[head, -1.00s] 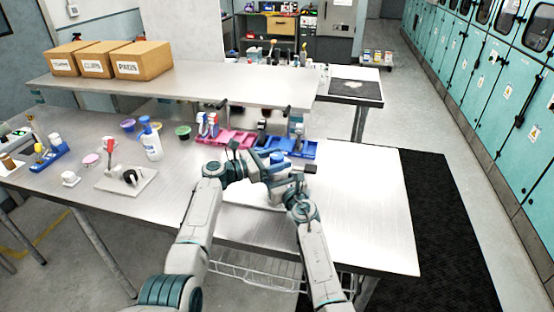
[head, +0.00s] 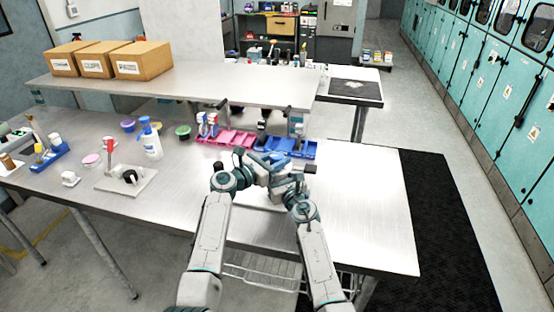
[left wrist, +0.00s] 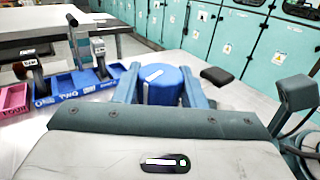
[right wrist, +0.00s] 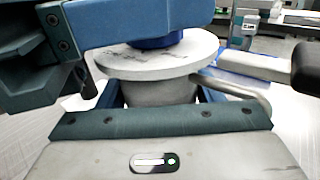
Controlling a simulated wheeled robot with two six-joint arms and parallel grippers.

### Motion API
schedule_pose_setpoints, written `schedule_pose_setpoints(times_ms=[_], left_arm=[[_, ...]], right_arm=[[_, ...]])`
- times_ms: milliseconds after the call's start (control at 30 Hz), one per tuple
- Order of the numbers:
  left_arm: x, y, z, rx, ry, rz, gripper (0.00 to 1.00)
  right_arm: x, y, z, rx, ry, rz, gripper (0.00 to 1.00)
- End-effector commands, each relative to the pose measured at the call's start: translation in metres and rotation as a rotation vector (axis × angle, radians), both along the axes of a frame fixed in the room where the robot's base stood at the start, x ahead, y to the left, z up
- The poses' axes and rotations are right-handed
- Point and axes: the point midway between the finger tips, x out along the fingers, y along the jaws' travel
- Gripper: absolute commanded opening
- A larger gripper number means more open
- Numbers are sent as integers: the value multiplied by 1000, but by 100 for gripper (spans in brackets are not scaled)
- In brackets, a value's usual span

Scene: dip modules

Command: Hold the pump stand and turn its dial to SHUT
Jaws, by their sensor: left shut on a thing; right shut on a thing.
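The pump stand shows in the right wrist view as a grey round body (right wrist: 157,91) under a wide pale disc (right wrist: 120,60). Its blue dial (left wrist: 168,88) sits on top, with a white line across its top face. My left gripper (left wrist: 162,80) is shut on the dial, a blue finger on either side. My right gripper (right wrist: 157,98) is shut around the grey body below the disc. The disc carries faint marks that I cannot read, so the dial's setting is unclear. In the head view my left gripper (head: 272,164) and the arms mostly hide the stand.
Blue bins (head: 300,149) and pink bins (head: 232,138) stand just behind the grippers. A white plate with a black knob and red lever (head: 126,180) and a spray bottle (head: 151,140) are to the left. The table's right side (head: 360,215) is clear.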

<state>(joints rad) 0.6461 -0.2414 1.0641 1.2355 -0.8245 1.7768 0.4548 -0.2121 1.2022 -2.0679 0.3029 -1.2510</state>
Motion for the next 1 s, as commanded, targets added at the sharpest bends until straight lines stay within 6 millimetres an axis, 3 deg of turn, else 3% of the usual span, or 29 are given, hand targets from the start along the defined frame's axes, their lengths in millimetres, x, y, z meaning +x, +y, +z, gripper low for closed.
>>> schedule_pose_setpoints(times_ms=[233, 567, 600, 700, 1000], left_arm=[[-1, 0, -1, 0, 2, 167, 14], [0, 1, -1, 1, 1, 183, 14], [0, 1, -1, 1, 1, 183, 39], [0, 1, -1, 1, 1, 183, 58], [-1, 1, -1, 0, 0, 181, 58]], right_arm=[[0, 1, 1, -1, -1, 1, 27], [0, 1, 1, 1, -2, 1, 27], [0, 1, 1, 1, -2, 1, 27], [0, 1, 1, 1, -2, 1, 27], [0, 0, 1, 0, -1, 1, 27]])
